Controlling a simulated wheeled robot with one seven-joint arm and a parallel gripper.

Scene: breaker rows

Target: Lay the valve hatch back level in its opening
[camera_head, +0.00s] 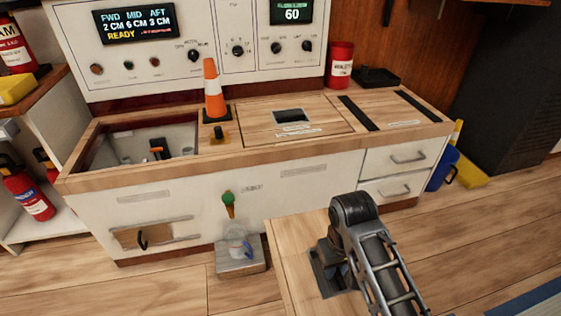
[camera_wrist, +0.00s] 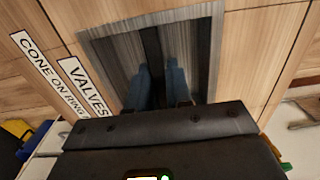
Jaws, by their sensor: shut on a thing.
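The valve hatch (camera_head: 292,246) is a wooden panel held in front of the counter, low in the head view. In the wrist view it shows a grey recessed plate (camera_wrist: 112,45) with a dark bar across it and a VALVES label (camera_wrist: 85,88). My gripper (camera_wrist: 160,85) is shut on the bar; in the head view my gripper (camera_head: 333,262) partly hides the panel. The opening (camera_head: 88,158) at the counter's left is uncovered, with an orange-and-black valve handle (camera_head: 158,150) inside. The hatch is apart from the opening, to its right and nearer me.
Another hatch (camera_head: 262,125) lies flat in the counter. A red canister (camera_head: 339,68) stands at the back. A green handle (camera_head: 228,200) hangs on the front.

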